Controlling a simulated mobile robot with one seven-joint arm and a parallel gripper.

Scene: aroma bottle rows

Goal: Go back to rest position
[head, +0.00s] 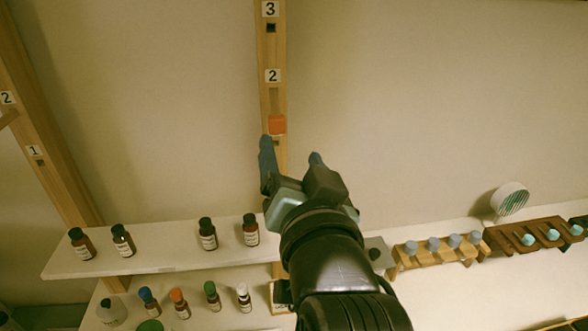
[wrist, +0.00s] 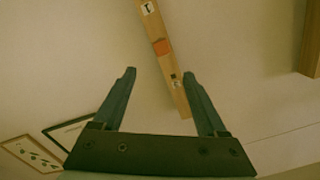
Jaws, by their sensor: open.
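My gripper (head: 290,158) is raised in the middle of the head view, in front of the numbered wooden upright (head: 268,50). Its two fingers are spread apart. In the wrist view my gripper (wrist: 160,86) shows nothing held between its fingers. An orange block (head: 277,125) sits on the upright just above the left fingertip in the head view. The block also shows in the wrist view (wrist: 162,47), beyond the fingertips.
A white shelf (head: 160,262) at left holds several dark bottles (head: 250,230). More bottles with coloured caps (head: 211,296) stand below. At right are a light wooden rack (head: 440,256), a dark rack (head: 530,240) and a round white object (head: 509,198). The upper wall area is clear.

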